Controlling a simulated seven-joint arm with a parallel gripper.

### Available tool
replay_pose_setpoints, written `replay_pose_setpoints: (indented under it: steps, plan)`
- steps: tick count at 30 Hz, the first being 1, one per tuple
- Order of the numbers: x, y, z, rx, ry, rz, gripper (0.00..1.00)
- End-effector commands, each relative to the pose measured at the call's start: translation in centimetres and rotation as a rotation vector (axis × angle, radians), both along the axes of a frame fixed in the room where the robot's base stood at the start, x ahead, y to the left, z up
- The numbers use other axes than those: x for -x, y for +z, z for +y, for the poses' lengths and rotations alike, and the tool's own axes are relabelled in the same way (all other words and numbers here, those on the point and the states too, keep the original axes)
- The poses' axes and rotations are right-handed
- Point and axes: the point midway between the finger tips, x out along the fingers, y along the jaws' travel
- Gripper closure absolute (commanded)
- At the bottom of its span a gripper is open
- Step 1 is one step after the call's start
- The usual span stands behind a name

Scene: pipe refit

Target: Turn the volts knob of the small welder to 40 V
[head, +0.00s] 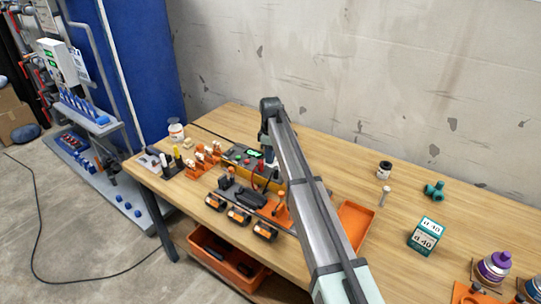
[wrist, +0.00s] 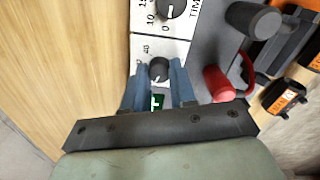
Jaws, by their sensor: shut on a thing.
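The small welder (head: 240,154) stands on the wooden table with its panel facing up, partly hidden by my arm in the head view. In the wrist view, its dark round volts knob (wrist: 158,66) sits on a white scale plate with a printed 40 beside it. My gripper (wrist: 160,72) has its two blue fingers on either side of this knob and is shut on it. The knob's pointer cannot be read clearly. A small lit green display (wrist: 157,101) shows between the fingers; its reading is partly hidden.
The time knob (wrist: 172,8) sits on the same panel. In the head view, several orange-and-black batteries (head: 238,215) lie in front of the welder.

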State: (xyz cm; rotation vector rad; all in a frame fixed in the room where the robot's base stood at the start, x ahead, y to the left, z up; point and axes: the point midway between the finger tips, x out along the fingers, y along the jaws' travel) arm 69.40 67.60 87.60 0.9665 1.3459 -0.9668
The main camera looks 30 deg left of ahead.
Motion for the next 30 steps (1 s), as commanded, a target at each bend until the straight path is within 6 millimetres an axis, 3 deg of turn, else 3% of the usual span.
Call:
replay_pose_setpoints:
  steps: [30]
  plan:
    - [-0.11,0.01,-0.02,0.001,-0.966,0.000,1.00]
